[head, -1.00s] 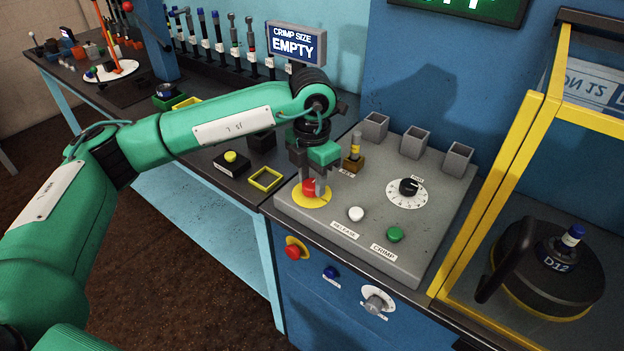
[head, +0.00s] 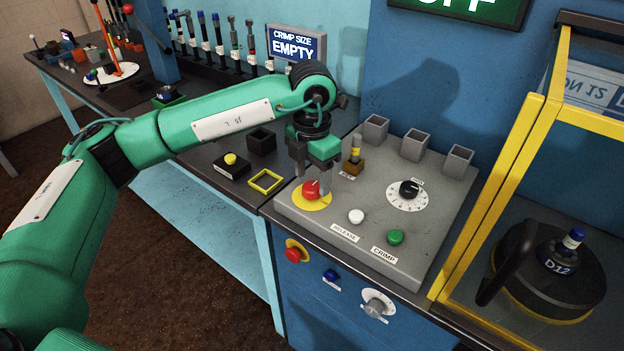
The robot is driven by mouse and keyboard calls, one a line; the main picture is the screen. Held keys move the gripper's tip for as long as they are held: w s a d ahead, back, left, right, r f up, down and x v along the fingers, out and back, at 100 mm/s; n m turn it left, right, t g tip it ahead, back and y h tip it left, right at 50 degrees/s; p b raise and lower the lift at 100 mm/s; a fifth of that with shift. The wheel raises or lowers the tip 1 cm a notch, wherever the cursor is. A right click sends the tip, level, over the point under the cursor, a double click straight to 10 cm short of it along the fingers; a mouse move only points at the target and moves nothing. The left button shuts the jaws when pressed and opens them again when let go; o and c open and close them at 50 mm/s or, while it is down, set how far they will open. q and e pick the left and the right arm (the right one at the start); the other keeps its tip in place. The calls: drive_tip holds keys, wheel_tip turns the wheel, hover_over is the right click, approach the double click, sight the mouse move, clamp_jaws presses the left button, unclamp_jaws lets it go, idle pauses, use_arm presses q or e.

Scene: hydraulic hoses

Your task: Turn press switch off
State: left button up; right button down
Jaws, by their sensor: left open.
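A red rotary switch (head: 311,191) with a pale mark sits on a yellow disc (head: 324,203) at the left of the grey control panel (head: 345,265). The pale mark points toward the upper right. My left gripper (head: 312,184) is open just over the switch, with one finger behind its left side and one at its right. Whether a finger touches the switch I cannot tell. My right gripper is out of view.
The panel also holds a white button (head: 356,216), a green button (head: 396,237), a black dial (head: 409,188) and grey square holders (head: 415,144). A yellow-framed guard (head: 490,200) stands at the right. A red button (head: 292,254) is on the front face.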

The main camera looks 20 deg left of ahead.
sight(312, 185)
use_arm(q)
wheel_tip(312, 185, up, 12)
drive_tip(key=shift+b, duration=0.35)
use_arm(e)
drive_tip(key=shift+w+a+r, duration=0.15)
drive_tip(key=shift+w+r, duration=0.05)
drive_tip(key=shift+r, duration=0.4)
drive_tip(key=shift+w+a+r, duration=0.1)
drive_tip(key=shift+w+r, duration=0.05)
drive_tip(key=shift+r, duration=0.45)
